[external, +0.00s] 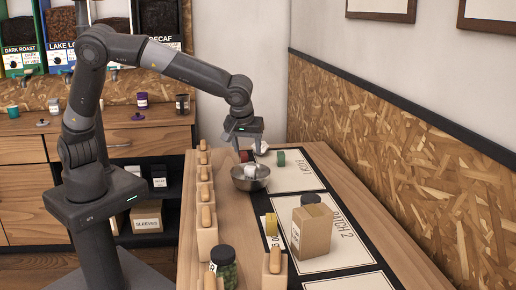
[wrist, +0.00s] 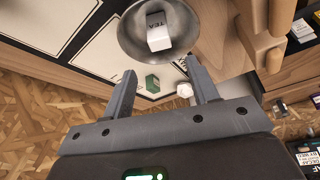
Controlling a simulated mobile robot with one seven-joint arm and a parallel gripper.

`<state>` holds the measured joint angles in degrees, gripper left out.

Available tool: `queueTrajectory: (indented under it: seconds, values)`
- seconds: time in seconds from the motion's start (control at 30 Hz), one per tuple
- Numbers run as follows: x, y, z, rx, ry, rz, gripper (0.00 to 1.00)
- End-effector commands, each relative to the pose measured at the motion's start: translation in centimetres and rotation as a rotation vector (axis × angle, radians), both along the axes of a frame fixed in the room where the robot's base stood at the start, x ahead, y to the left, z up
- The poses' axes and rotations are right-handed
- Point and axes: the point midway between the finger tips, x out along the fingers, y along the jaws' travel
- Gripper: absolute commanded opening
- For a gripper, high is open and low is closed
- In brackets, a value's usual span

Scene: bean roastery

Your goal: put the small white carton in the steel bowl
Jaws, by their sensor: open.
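The small white carton (wrist: 158,41), with a dark end and TEA lettering, lies tilted inside the steel bowl (wrist: 128,32) in the wrist view. In the external view the carton (external: 251,170) shows as a pale block inside the bowl (external: 240,184), which stands on the wooden counter. My gripper (external: 250,152) is above the bowl's far side, pointing down. In the wrist view my gripper (wrist: 160,72) has its two fingers spread apart with nothing held between them, and the carton is beyond the fingertips.
A green block (external: 281,158) and a small white object (wrist: 184,90) are near the bowl. A brown box (external: 312,232), a yellow roll (external: 271,224) and a green jar (external: 223,265) stand nearer the camera. The mat's right side is clear.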

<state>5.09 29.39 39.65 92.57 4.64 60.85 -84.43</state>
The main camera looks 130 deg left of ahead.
Motion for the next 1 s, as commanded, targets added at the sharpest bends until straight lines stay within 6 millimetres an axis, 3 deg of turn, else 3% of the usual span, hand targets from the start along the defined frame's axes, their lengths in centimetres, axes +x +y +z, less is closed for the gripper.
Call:
queueTrajectory:
  seconds: [0.23, 0.37, 0.67, 1.0]
  values:
    - [-0.1, -0.3, 0.3, -0.009, -0.002, -0.011, 0.54]
    - [-1.0, -1.8, 1.2, -0.059, -0.015, -0.089, 0.54]
    - [-5.2, -9.6, 5.0, -0.22, -0.077, -0.508, 0.54]
    - [-12.0, -18.8, 9.1, -0.248, -0.144, -1.057, 0.54]
